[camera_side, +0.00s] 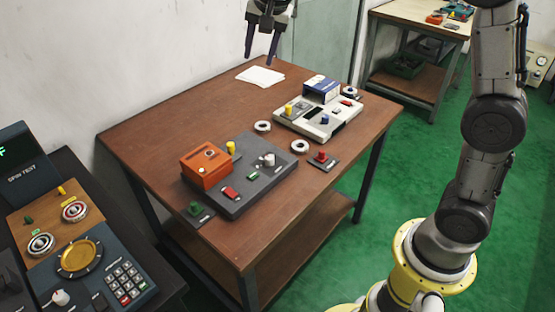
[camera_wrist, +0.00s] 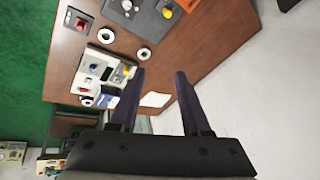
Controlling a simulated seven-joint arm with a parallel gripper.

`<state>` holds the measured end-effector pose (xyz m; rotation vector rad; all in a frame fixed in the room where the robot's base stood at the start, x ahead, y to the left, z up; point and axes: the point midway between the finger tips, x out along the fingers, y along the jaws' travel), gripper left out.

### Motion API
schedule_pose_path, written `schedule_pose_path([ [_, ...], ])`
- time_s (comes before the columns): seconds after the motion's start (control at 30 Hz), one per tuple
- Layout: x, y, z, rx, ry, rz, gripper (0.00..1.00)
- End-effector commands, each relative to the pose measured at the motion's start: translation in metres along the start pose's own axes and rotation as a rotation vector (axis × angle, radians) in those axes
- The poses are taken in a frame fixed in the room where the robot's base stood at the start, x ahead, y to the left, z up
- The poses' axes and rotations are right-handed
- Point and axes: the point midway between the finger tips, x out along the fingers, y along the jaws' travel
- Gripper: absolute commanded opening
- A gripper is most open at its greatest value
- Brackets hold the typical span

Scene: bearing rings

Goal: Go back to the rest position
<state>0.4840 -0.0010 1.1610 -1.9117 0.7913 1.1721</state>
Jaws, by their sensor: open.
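My gripper (camera_side: 260,52) hangs high over the far end of the brown table (camera_side: 150,128), with its two dark fingers apart and nothing between them. In the wrist view the open fingers (camera_wrist: 160,76) point toward the table, with white paper (camera_wrist: 155,99) showing between them. Bearing rings lie on the table: one ring (camera_side: 262,126) and another ring (camera_side: 300,146) between the two fixtures, and a third ring (camera_side: 350,91) beyond the white fixture. My gripper is well clear of all of them.
A grey fixture (camera_side: 243,196) with an orange block (camera_side: 206,166) and a white fixture (camera_side: 325,128) with a blue box (camera_side: 320,89) stand on the table. A spin-test console (camera_side: 100,270) holding two bearings is at left. The wall is close behind my gripper.

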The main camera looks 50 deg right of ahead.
Motion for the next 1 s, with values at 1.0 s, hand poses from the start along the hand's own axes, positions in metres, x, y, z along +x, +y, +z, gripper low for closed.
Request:
schedule_pose_path([
  [1.0, -0.06, 0.277, 0.168, -0.93, 0.008, -0.149, 0.47],
])
